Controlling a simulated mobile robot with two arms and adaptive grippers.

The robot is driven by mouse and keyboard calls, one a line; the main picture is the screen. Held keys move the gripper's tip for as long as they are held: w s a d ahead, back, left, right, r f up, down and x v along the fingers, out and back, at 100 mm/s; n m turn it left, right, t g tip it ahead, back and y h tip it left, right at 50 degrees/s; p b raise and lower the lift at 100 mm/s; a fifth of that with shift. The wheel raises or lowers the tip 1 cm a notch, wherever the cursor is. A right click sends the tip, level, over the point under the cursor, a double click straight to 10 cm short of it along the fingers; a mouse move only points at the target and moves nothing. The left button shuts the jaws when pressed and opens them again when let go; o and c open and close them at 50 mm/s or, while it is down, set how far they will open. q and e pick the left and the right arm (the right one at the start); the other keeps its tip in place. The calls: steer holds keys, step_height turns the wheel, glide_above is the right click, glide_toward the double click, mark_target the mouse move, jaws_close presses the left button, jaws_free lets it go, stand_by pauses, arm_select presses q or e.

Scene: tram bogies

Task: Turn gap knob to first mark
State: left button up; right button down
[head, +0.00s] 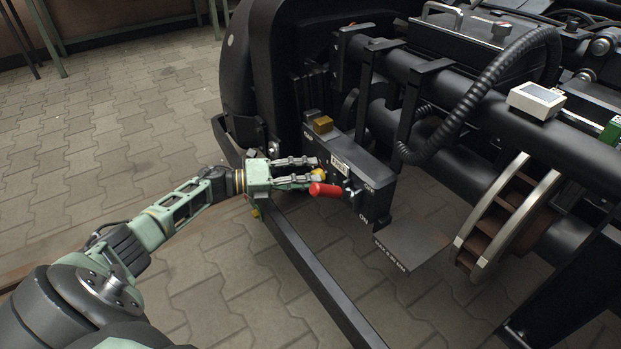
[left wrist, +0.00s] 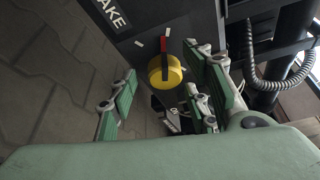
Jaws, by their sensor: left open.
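The yellow gap knob (left wrist: 165,70) is on the dark face of the control box in the left wrist view, with a red bar (left wrist: 157,47) at its upper edge. Small pale marks (left wrist: 140,43) lie on the panel near it. My left gripper (left wrist: 161,66) is open, with its green-padded fingers on either side of the knob; I cannot tell if they touch it. In the head view, my left gripper (head: 317,171) is at the box's front face, and the knob (head: 318,174) is partly hidden by its fingers. My right gripper is not in view.
A red handle (head: 326,190) sticks out of the black control box (head: 350,160) close to my fingers. An amber block (head: 323,124) is on the box. A dark rail (head: 320,280) runs below my wrist. A white meter (head: 536,101) sits right.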

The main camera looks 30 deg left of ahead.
arm_select(q)
steer(key=v, duration=1)
steer(key=shift+s+a, duration=0.25)
steer(key=shift+s, duration=0.05)
